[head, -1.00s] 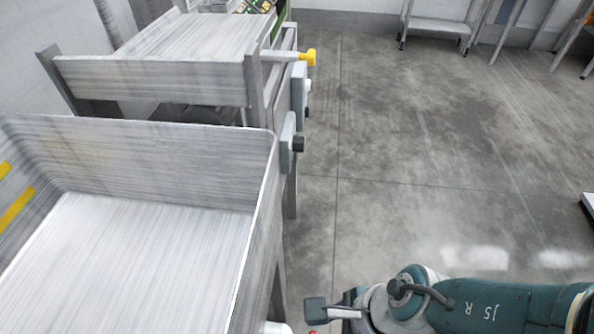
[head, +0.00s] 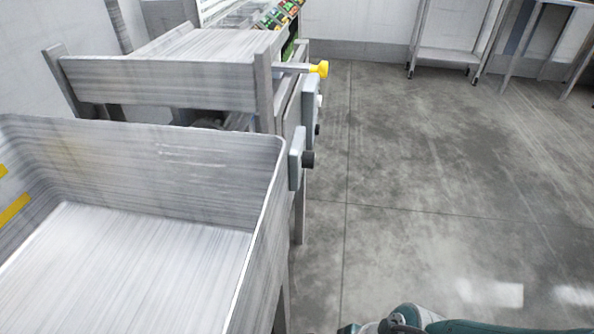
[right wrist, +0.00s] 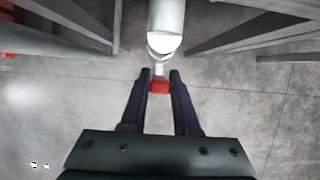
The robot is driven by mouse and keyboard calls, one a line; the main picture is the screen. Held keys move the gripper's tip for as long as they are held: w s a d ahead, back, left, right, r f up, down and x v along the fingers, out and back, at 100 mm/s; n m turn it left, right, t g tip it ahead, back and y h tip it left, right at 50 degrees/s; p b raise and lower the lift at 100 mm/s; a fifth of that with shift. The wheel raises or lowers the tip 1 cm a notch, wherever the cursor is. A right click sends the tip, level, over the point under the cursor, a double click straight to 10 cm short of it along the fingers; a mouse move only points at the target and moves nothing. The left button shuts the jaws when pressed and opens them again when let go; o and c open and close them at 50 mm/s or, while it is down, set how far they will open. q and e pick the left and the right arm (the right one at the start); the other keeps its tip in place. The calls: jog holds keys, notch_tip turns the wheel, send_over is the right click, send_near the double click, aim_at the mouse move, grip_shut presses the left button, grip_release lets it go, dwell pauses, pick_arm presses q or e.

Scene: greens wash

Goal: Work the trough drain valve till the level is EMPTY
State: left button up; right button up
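The trough (head: 150,160) fills the left of the head view, and its pale floor shows. I cannot tell whether water covers it. In the right wrist view, a white pipe (right wrist: 166,28) hangs from above with a red valve handle (right wrist: 159,87) at its lower end. My right gripper (right wrist: 159,80) has its dark fingers on both sides of the red handle, which fills the gap near the tips. In the head view only part of my right arm shows at the bottom edge. My left gripper is not in view. No level reading is legible.
Behind stands another grey station (head: 160,82) with a yellow-ended handle (head: 319,69). Trough legs flank the pipe. Open concrete floor (head: 430,160) lies to the right; a wheeled rack (head: 445,58) stands far back.

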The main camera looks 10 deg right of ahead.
grip_shut()
dwell(0.9)
